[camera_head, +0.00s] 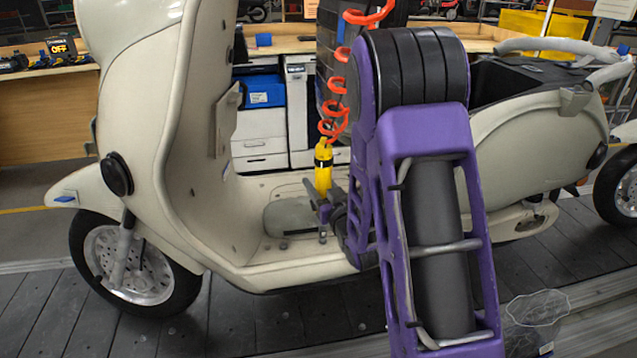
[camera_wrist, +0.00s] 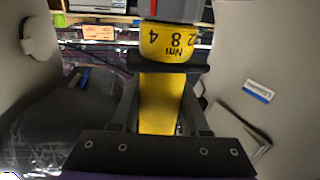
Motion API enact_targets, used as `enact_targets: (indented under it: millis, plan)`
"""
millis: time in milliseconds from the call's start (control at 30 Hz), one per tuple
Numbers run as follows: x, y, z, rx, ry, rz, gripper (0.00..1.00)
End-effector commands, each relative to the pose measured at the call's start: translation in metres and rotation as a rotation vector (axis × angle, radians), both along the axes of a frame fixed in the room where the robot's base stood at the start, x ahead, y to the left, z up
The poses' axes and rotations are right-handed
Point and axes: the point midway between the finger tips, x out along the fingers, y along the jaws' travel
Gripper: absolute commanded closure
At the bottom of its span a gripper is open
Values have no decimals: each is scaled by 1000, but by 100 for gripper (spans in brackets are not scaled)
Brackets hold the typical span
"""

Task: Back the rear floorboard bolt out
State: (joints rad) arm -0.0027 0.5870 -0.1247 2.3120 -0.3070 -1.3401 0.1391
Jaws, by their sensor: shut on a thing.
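My gripper (camera_head: 325,203) is just above the floorboard (camera_head: 262,252) of a cream scooter (camera_head: 225,215). It is shut on a yellow power driver (camera_head: 323,168), which stands upright and hangs from a coiled orange hose. In the wrist view the driver (camera_wrist: 160,103) runs between the fingers (camera_wrist: 165,68), with black Nm numbers on its yellow collar. A small bolt-like head (camera_head: 283,246) shows on the floorboard left of the gripper. Another small metal part (camera_head: 322,238) is right under the gripper; I cannot tell whether it is a bolt or the driver's tip.
The scooter's front shield (camera_head: 192,130) rises left of the gripper, and its rear body (camera_head: 525,140) is to the right. The scooter stands on dark conveyor slats (camera_head: 285,325). A clear bin (camera_head: 537,310) is at front right. Benches and printers (camera_head: 262,120) are behind.

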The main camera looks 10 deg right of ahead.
Motion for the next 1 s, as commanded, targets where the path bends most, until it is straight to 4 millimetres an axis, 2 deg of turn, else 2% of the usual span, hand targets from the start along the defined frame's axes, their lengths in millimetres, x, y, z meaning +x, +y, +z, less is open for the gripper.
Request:
enact_targets:
  millis: [1000]
  plan:
    - [0, 0, -10, 0, 0, 0, 100]
